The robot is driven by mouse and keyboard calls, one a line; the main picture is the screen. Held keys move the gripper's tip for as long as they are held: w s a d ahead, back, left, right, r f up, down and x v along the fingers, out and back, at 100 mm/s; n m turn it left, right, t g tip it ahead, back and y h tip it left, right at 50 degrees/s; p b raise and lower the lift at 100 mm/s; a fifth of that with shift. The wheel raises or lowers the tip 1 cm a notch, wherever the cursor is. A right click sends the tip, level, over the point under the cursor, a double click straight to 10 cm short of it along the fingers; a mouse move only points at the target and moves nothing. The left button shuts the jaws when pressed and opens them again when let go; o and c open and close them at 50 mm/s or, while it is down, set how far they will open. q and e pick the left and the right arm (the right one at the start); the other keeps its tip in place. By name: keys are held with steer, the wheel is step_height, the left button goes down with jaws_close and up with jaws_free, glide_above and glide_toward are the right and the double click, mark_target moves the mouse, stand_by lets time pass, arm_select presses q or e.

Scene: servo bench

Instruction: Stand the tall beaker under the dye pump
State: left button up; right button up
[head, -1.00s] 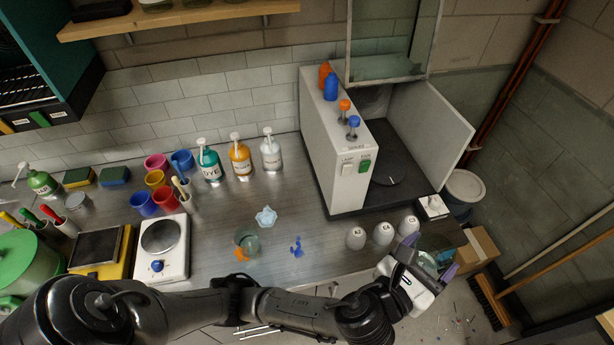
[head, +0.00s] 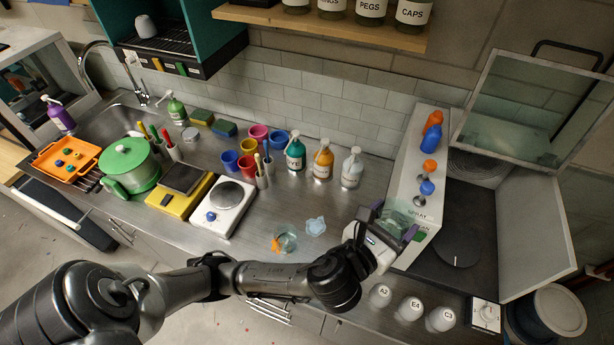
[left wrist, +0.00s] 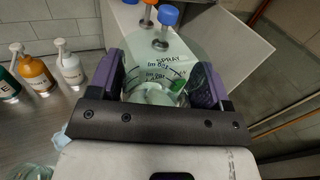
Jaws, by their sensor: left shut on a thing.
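My left gripper (head: 392,222) is shut on a clear glass beaker (head: 398,212). In the left wrist view the beaker (left wrist: 154,82) shows printed markings between the purple fingers (left wrist: 158,80). It is held in the air in front of the white spray cabinet. How far it tilts is hard to tell. The dye pump, a teal bottle with a white pump head and a DYE label (head: 296,155), stands by the tiled wall, left of the gripper and apart from it. It is cut off at the left edge of the left wrist view (left wrist: 8,84). My right gripper is not in view.
Bench before the dye pump is clear.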

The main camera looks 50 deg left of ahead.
arm_select(q)
steer(key=s+a+f+n+g+y+b, duration=0.15)
steer(key=s+a+f, duration=0.25)
steer(key=a+f, duration=0.55)
steer(key=s+a+f+n+y+b, duration=0.1)
steer(key=s+a+f+y+b, duration=0.4)
steer(key=a, duration=0.8)
steer(key=s+a+f+n+g, duration=0.1)
steer(key=s+a+f+n, duration=0.15)
steer(key=a+f, duration=0.75)
steer(key=shift+m+t, duration=0.25)
steer(key=shift+m, duration=0.25)
steer(key=x, duration=0.5)
steer(key=a+x, duration=0.1)
steer(key=x, duration=0.5)
steer(key=r+x, duration=0.1)
steer(key=x, duration=0.5)
steer(key=shift+s+a, duration=0.2)
steer(key=shift+s, duration=0.1)
steer(key=shift+f+b, duration=1)
steer(key=shift+f, duration=0.75)
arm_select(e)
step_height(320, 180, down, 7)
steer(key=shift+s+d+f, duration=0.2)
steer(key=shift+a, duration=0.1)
